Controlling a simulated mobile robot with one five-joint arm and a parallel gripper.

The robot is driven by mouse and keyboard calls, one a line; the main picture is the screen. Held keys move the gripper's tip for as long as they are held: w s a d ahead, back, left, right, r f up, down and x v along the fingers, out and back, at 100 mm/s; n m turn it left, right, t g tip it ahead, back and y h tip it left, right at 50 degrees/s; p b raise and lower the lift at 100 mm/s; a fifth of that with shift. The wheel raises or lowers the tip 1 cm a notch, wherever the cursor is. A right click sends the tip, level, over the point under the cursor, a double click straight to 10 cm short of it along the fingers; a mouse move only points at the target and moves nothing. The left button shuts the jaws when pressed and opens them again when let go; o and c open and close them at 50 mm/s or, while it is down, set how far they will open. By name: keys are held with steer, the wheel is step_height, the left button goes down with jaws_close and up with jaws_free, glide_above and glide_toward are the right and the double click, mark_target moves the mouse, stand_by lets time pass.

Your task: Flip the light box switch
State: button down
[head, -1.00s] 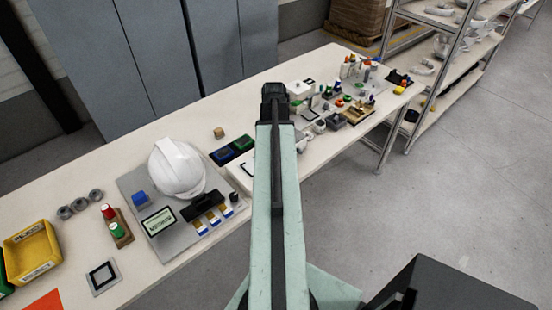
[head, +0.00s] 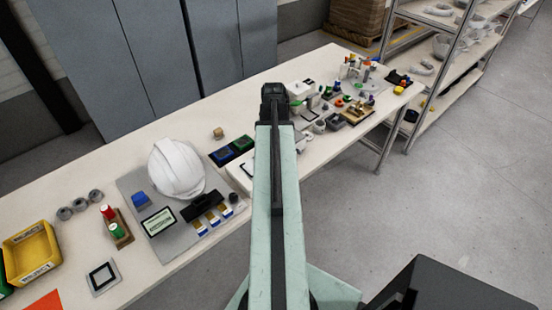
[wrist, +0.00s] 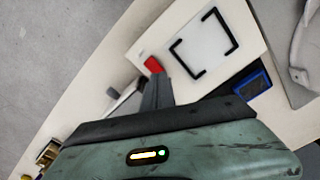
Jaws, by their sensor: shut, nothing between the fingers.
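The light box is a white panel (wrist: 203,45) with black corner brackets in the wrist view. A red switch (wrist: 154,65) sits at its edge. My gripper (wrist: 156,79) is shut and empty, with its fingertips close beside the red switch; I cannot tell whether they touch it. In the head view, part of the light box (head: 240,173) shows left of my arm, which hides the rest and the switch. My gripper's fingers are hidden there behind the dark end of my arm.
Blue and green trays (head: 232,151) lie beside the light box. A white helmet shell (head: 177,168) stands on a grey board (head: 133,187) to the left. Small parts and fixtures crowd the bench to the right. The floor (head: 440,190) in front is clear.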

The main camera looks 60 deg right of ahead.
steer(key=shift+f+b, duration=0.9)
steer(key=shift+b, duration=0.05)
stand_by(0.7)
steer(key=shift+r, duration=0.15)
step_height(320, 180, up, 7)
steer(key=p, duration=0.7)
